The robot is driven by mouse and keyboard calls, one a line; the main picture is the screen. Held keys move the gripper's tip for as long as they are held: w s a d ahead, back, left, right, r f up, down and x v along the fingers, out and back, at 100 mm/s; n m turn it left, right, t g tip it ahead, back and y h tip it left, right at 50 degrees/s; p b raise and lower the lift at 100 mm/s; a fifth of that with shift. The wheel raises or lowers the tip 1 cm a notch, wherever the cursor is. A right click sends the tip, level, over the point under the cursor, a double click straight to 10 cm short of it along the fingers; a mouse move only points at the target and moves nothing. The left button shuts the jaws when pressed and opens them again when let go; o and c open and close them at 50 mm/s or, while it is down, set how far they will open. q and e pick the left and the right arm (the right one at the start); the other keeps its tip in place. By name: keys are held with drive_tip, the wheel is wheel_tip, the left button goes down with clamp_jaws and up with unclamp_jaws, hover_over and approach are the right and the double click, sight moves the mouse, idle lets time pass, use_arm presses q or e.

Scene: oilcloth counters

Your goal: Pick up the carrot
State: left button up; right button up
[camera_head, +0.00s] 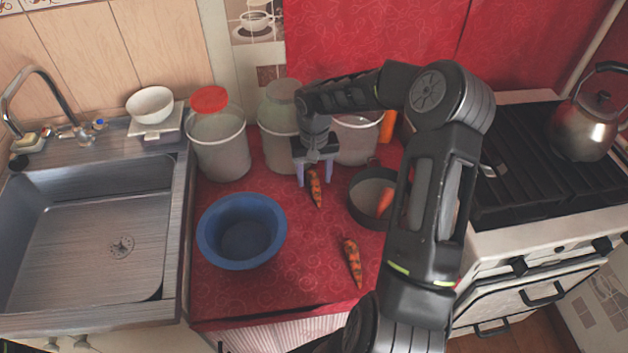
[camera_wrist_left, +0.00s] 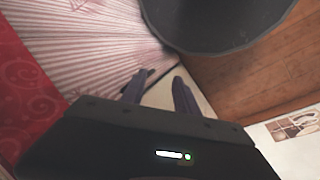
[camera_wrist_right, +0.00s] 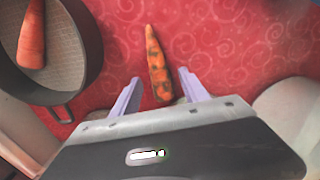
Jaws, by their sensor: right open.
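A spotted orange carrot (camera_head: 315,188) lies on the red oilcloth under my right gripper (camera_head: 314,180). In the right wrist view the carrot (camera_wrist_right: 155,62) reaches in between the two pale fingertips of the open right gripper (camera_wrist_right: 160,80), with gaps on both sides. A second spotted carrot (camera_head: 352,262) lies nearer the counter's front edge. A third, plainer carrot (camera_head: 384,203) is in the dark pan and also shows in the right wrist view (camera_wrist_right: 32,35). My left gripper (camera_wrist_left: 160,79) shows only in its wrist view, fingers apart and empty.
A blue bowl (camera_head: 241,262) stands left of the carrots. The pan (camera_head: 363,212) stands close on the right, partly behind my right arm. Several large containers, one a red-lidded jar (camera_head: 218,150), line the back. The sink (camera_head: 85,235) and stove (camera_head: 525,190) flank the counter.

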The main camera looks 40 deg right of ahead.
drive_tip(key=shift+f, duration=0.55)
drive_tip(key=shift+c, duration=0.4)
clamp_jaws()
